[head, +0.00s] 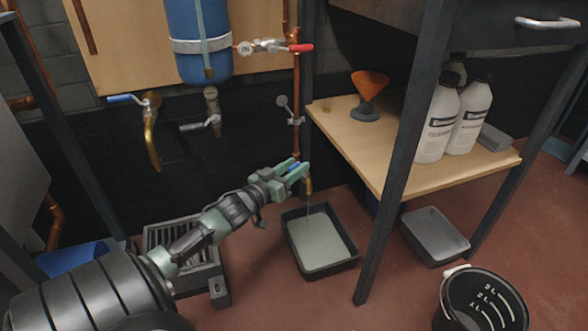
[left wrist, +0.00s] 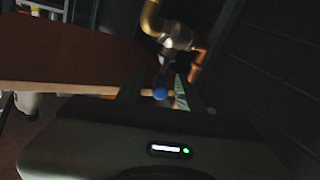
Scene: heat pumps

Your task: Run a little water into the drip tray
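The black drip tray (head: 291,244) lies on the floor below a brass drain tap (head: 308,186) at the foot of a copper pipe. A thin pale stream seems to fall from the tap into the tray, whose inside looks grey; I cannot tell the water depth. My left gripper (head: 297,169) is at this tap. Its fingers stand apart on either side of the tap's blue lever. In the left wrist view, the lever's blue end (left wrist: 160,93) is between the fingertips (left wrist: 160,88), with a gap beside it. The brass tap body (left wrist: 178,37) is just beyond. My right gripper is out of view.
A wooden shelf (head: 345,145) with an orange funnel (head: 369,86) and white bottles (head: 439,120) stands right of the tap. A table leg (head: 385,215) rises right of the tray. A grey tray (head: 435,237) and black bucket (head: 483,303) are farther right. A blue-handled tap (head: 152,140) hangs left.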

